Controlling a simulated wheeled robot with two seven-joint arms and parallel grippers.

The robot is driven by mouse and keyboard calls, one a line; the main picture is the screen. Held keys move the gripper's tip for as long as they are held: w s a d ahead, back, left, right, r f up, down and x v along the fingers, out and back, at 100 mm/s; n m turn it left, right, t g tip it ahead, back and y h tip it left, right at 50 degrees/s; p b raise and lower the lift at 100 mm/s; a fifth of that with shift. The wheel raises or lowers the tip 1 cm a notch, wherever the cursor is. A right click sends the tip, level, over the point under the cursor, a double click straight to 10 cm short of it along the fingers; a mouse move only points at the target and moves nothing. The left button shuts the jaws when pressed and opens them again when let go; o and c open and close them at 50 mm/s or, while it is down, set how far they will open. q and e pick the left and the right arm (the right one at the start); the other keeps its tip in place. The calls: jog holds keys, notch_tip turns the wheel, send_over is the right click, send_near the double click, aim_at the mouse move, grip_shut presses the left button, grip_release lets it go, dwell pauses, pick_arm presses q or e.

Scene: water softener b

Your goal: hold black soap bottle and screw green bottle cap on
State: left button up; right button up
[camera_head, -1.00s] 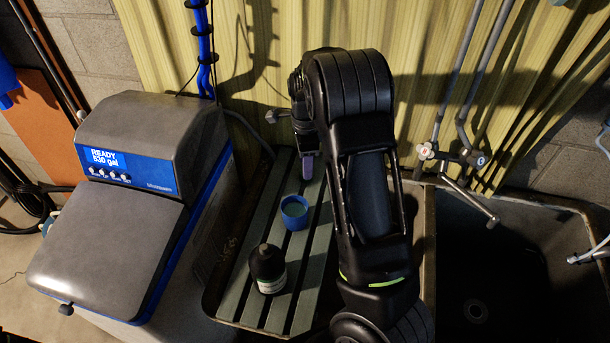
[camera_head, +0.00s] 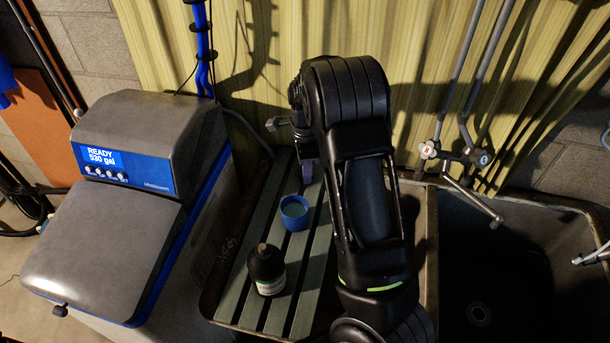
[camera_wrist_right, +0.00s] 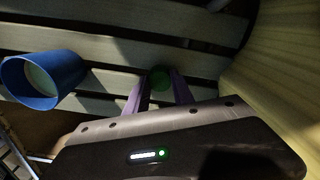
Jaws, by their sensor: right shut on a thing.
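The black soap bottle (camera_head: 266,264) stands upright on the slatted board in the head view, its narrow neck showing and no hand on it. The green bottle cap (camera_wrist_right: 160,79) shows in the right wrist view, between the purple fingers of my right gripper (camera_wrist_right: 160,86), which is shut on it. In the head view my right gripper (camera_head: 307,172) is low over the far part of the board, behind the bottle, partly hidden by my arm; the cap cannot be made out there. My left gripper is not in view.
A blue cup (camera_head: 294,212) stands on the slatted board (camera_head: 240,298) between the bottle and my right gripper. The grey water softener (camera_head: 110,250) is to the left. A dark sink (camera_head: 520,270) with taps is to the right. A corrugated yellowish wall rises behind.

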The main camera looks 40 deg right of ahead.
grip_shut()
notch_tip(320, 180, up, 2)
jog(key=shift+r+p, duration=0.25)
jog(key=shift+p, duration=0.85)
jog(key=shift+r, duration=0.95)
jog(key=shift+s, duration=0.1)
